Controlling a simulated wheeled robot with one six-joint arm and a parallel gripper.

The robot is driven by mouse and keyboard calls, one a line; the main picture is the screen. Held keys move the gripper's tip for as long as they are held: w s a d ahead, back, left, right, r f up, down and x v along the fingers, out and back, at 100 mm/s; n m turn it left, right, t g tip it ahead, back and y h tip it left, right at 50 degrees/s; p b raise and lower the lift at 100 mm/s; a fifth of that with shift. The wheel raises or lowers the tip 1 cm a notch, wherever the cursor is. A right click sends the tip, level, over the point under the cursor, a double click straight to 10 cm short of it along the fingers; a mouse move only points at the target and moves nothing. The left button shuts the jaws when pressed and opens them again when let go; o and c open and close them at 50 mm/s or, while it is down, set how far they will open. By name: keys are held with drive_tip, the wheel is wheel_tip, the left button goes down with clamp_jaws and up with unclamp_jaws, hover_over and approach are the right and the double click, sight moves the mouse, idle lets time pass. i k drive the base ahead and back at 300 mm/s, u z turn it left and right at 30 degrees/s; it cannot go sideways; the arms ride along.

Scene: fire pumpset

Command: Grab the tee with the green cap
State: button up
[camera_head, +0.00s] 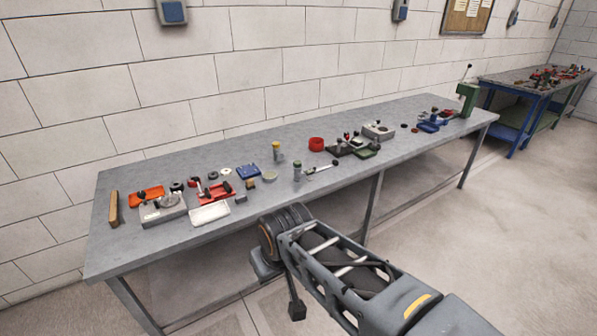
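A small grey tee with a dull green cap (297,171) stands upright near the front edge of the long grey workbench, around its middle. A similar tee with a yellow cap (276,151) stands a little behind it and to the left. My arm reaches in from the lower right, in front of the bench. A dark end piece (296,309) hangs low below the bench top, well apart from both tees. I cannot make out its fingers or whether they hold anything.
The workbench (340,144) carries a silver metal rod tool (321,167) right beside the green-capped tee, a flat pale green disc (269,176), a red ring (316,144), a blue tray (248,171) and a white tray (210,213). A wall stands behind.

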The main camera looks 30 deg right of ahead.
sight(300, 177)
drive_tip(key=z, duration=1.55)
drive_tip(key=i, duration=1.75)
drive_tip(key=u, duration=3.35)
